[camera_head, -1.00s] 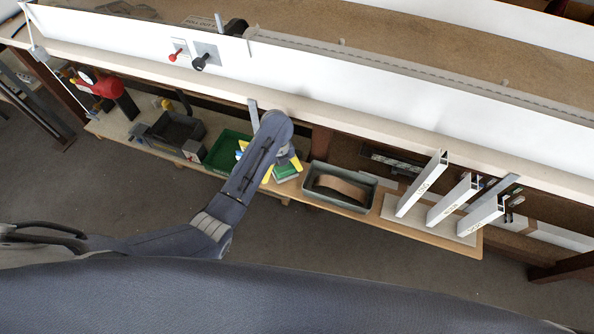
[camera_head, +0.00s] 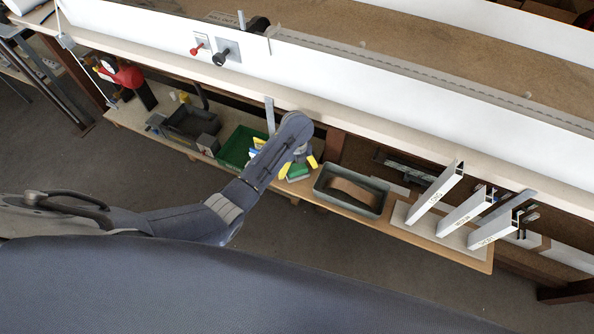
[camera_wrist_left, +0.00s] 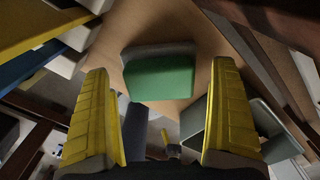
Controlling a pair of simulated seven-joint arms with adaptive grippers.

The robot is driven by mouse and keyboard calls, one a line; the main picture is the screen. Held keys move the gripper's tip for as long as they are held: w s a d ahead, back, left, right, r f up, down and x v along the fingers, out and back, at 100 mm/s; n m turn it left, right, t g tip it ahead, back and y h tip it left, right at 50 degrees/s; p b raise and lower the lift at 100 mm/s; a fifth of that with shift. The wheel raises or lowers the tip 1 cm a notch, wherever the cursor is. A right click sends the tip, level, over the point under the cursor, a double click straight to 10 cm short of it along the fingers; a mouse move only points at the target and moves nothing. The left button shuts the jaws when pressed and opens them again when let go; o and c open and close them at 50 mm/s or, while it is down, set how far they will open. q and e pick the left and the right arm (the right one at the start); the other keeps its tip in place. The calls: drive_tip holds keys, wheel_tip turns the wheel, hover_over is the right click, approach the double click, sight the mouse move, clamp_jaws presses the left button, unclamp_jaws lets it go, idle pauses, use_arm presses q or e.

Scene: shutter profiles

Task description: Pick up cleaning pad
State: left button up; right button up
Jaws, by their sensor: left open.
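The cleaning pad looks to be the small block with a green face and a grey back on the wooden shelf (camera_head: 299,172). It shows whole in the left wrist view (camera_wrist_left: 160,80), lying on the wood. My left gripper (camera_head: 298,165) has two yellow fingers, spread apart and empty. In the wrist view one finger is on each side of the pad and lower in the picture, with a gap to it. In the head view the fingers are over the pad and partly hide it. My right gripper is not in view.
A grey bin (camera_head: 323,187) with a brown curved piece stands right of the pad. A green bin (camera_head: 232,160) with blue and yellow things is to its left. White profiles (camera_head: 436,185) stand further right. The bench edge (camera_head: 380,147) runs above the shelf.

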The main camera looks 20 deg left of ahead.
sight(296, 168)
use_arm(q)
drive_tip(key=c, duration=1.4)
drive_tip(key=shift+r, duration=0.45)
drive_tip(key=shift+s+r, duration=0.2)
drive_tip(key=shift+r, duration=0.45)
drive_tip(key=shift+s+r, duration=0.15)
drive_tip(key=shift+r, duration=0.45)
drive_tip(key=s+a, duration=0.1)
drive_tip(key=s, duration=1)
drive_tip(key=s+a, duration=0.1)
drive_tip(key=s, duration=0.5)
drive_tip(key=shift+a, duration=0.3)
drive_tip(key=shift+s, duration=0.1)
